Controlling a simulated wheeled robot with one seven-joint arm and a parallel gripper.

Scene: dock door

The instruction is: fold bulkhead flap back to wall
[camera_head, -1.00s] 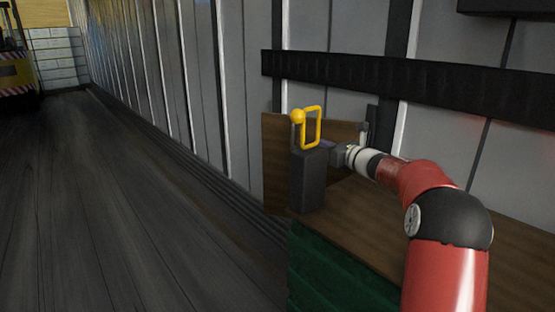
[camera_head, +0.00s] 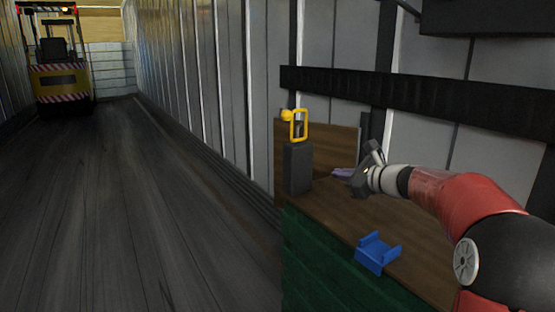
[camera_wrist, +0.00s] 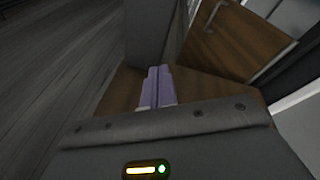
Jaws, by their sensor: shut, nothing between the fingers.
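A brown upright panel (camera_head: 340,148), which looks like the bulkhead flap, stands at the far end of a brown shelf, behind a dark grey post. Its lower left part is hidden by the post. In the wrist view the panel (camera_wrist: 235,42) is at upper right, with a small metal handle on it. My gripper (camera_head: 340,173) is over the shelf, right of the post and in front of the panel. Its purple fingers (camera_wrist: 155,85) are together with nothing between them. They appear apart from the panel, though the gap is hard to judge.
The dark grey post (camera_head: 298,170) carries a yellow loop handle (camera_head: 300,125) with a ball. A blue bracket (camera_head: 377,253) lies on the shelf's (camera_head: 415,235) front edge. A black rail (camera_head: 420,97) crosses the wall. A forklift (camera_head: 60,75) stands far left; the floor before it is clear.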

